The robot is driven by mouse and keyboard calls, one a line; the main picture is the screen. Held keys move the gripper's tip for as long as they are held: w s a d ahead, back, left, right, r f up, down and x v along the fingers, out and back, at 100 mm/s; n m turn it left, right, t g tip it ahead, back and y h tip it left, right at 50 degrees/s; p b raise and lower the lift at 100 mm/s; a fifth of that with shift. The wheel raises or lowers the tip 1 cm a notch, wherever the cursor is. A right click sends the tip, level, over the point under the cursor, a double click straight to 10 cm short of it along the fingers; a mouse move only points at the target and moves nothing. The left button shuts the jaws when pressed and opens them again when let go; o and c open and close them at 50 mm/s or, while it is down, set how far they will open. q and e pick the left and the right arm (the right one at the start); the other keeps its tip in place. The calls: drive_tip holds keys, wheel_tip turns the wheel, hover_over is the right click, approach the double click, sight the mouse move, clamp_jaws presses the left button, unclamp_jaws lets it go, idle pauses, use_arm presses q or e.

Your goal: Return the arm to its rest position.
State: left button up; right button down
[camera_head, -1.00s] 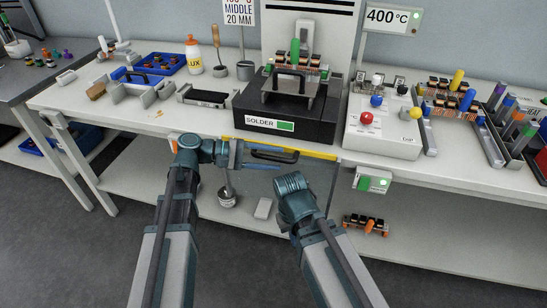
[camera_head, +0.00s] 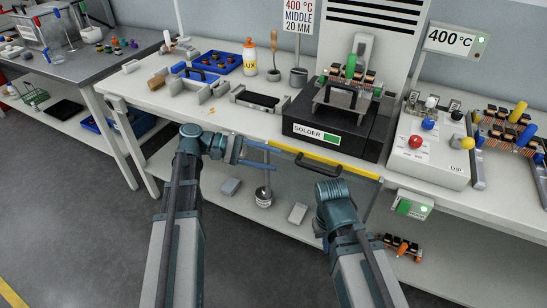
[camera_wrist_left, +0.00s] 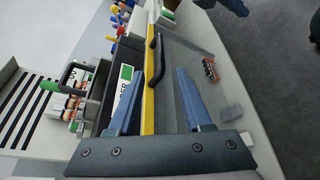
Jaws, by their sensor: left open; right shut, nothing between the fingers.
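My left gripper (camera_head: 272,157) is open and empty, level with the bench's front edge. In the left wrist view its two blue fingers (camera_wrist_left: 155,75) stand apart, with the yellow edge strip showing between them and nothing held. The black handle (camera_head: 306,164) below that strip is to the right of the left gripper, apart from it in the head view. My right gripper (camera_head: 337,200) is low in front of the bench, right of the left one. Its fingers are hidden behind its own wrist, and I see nothing held there.
The white bench (camera_head: 150,105) runs across in front of me. The black solder station (camera_head: 335,138) stands behind the yellow edge strip (camera_head: 340,168). A lower shelf (camera_head: 235,205) holds a small pot (camera_head: 264,197) and grey blocks. The grey floor at the left is free.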

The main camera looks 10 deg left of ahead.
idle(0.3)
use_arm(q)
drive_tip(key=s+d+f+m+g+y+p, duration=0.1)
drive_tip(key=s+d+m+g+y+p, duration=0.3)
drive_tip(key=s+d+y+p, duration=0.55)
drive_tip(key=s+a+r+m+t+y+p, duration=0.2)
drive_tip(key=s+r+m+y+p, duration=0.1)
drive_tip(key=m+y+p, duration=0.4)
drive_tip(key=s+p, duration=0.1)
drive_tip(key=p, duration=0.2)
drive_tip(key=shift+s+r, duration=0.2)
drive_tip(key=shift+s, duration=0.1)
drive_tip(key=shift+w, duration=0.1)
